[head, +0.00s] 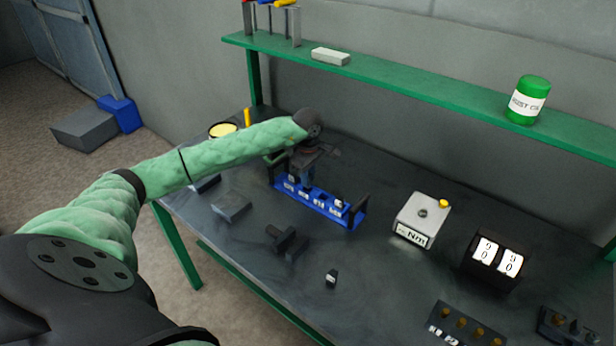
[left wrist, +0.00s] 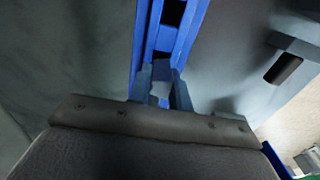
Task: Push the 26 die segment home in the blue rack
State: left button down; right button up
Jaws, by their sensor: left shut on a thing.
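The blue rack (head: 352,217) stands on the dark bench with white number labels along its front. A few dark die segments with white marks sit in it, one near its right end (head: 339,202). My left gripper (head: 303,178) is over the left part of the rack, pointing down. In the left wrist view the fingers (left wrist: 161,88) are shut on a small greyish piece, with the blue rack (left wrist: 187,32) right beyond them. The piece is mostly hidden and its number cannot be read, so I cannot tell how deep it sits. My right gripper is not in view.
A small loose dark block with a white face (head: 331,279) lies on the bench in front. A dark tool (head: 287,242) and a grey block (head: 231,207) lie left of it. A Nm meter (head: 422,218) and a number display (head: 493,262) stand right. A green shelf (head: 430,83) runs behind.

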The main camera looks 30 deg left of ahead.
pick_arm(q)
jog(key=shift+b, duration=1.05)
dwell(1.3)
jog(key=shift+f+b, duration=1.35)
jog(key=c, duration=1.2)
grip_release()
notch_tip(320, 180, up, 7)
jog(key=shift+b, duration=1.25)
jog(key=shift+r, duration=0.45)
